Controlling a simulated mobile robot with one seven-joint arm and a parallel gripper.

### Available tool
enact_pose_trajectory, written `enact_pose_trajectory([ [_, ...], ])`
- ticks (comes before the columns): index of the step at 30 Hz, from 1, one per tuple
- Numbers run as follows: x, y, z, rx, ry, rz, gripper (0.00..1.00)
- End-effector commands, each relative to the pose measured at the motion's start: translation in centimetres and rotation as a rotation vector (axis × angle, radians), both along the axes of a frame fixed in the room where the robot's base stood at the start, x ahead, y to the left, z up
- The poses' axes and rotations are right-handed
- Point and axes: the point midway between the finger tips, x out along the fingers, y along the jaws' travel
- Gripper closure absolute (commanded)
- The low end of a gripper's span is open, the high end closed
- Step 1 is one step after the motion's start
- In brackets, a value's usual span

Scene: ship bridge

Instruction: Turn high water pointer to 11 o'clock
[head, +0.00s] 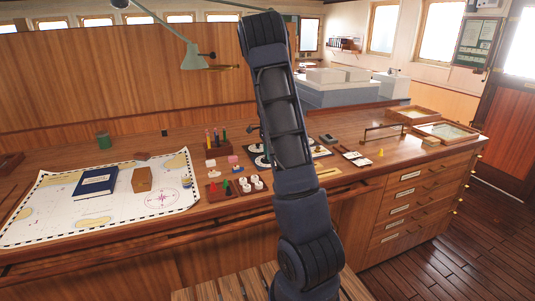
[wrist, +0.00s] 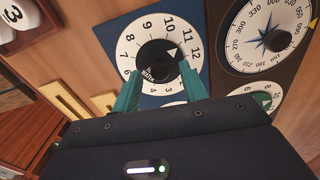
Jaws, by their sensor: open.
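The high water dial (wrist: 135,30) is a white ring with hour numbers on a dark blue square plate, in the wrist view. Its black round centre (wrist: 155,53) carries small white lettering. A pale mark lies on its right side toward 11 and 12, but the pointer's exact reading is unclear. My gripper (wrist: 158,68) is open, its two teal fingers apart over the lower left and lower right of the dial. The black centre shows between and beyond the fingertips; contact cannot be told. In the head view my arm hides the gripper and most of the dial.
Wooden strips (wrist: 70,105) lie at left. In the head view, a chart (head: 110,220) with a blue book (head: 96,182) and small racks (head: 217,146) share the desk.

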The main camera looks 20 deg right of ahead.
Motion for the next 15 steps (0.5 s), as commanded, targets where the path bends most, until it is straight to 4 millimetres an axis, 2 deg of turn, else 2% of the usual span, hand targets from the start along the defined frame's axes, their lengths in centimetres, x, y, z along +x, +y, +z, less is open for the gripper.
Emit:
enact_pose_trajectory([
  [5, 0.1, 0.0, 2.2, 0.0, -0.003, 0.001, 0.57],
  [15, 0.0, 0.0, 8.2, 0.0, -0.002, 0.001, 0.57],
])
